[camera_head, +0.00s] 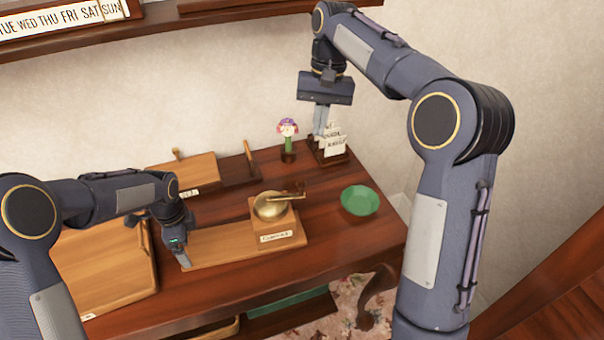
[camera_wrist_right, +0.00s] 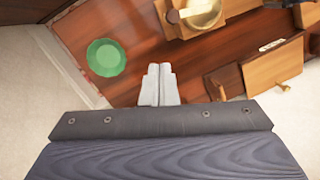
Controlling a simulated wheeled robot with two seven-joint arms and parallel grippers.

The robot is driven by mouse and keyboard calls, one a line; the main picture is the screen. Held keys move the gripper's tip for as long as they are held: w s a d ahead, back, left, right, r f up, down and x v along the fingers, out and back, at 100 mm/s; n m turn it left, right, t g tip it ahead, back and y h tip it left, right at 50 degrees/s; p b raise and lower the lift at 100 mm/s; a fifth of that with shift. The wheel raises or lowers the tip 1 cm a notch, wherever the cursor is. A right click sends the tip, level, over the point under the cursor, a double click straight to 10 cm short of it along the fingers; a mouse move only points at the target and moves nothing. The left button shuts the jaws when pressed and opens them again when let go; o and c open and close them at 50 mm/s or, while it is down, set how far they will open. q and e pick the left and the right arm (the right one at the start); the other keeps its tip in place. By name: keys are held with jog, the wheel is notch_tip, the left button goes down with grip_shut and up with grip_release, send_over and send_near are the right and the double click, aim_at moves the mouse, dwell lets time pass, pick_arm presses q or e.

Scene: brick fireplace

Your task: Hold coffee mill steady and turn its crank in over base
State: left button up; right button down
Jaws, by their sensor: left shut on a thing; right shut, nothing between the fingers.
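The coffee mill (camera_head: 277,232) is a wooden box with a label and a brass dome, standing on the right part of a long flat wooden base (camera_head: 215,246). Its crank (camera_head: 286,197) reaches right from the dome, its outer end over the mill's right side. The mill is partly cut off at the top of the right wrist view (camera_wrist_right: 190,22). My left gripper (camera_head: 183,260) is shut on the left end of the base. My right gripper (camera_head: 320,132) is shut and empty, raised above the back right of the table, away from the crank; its closed fingers show in the right wrist view (camera_wrist_right: 159,75).
A green bowl (camera_head: 360,201) sits right of the mill. A small flower pot (camera_head: 288,156) and a card holder (camera_head: 330,151) stand at the back. Wooden boxes (camera_head: 185,173) are at the back left, and a large wooden tray (camera_head: 103,268) lies at left.

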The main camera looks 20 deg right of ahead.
jog(key=w+a+f+g, duration=0.1)
jog(key=w+a+f, duration=0.1)
jog(key=w+f, duration=0.15)
jog(key=s+a+f, duration=0.2)
jog(key=s+f, duration=0.3)
jog(key=f, duration=0.4)
jog(key=shift+a+m+h, duration=0.25)
jog(key=shift+m+h, duration=0.05)
jog(key=shift+m, duration=0.1)
jog(key=shift+s+f+m, duration=0.1)
jog(key=shift+s+m, duration=0.35)
jog(key=shift+m, duration=0.05)
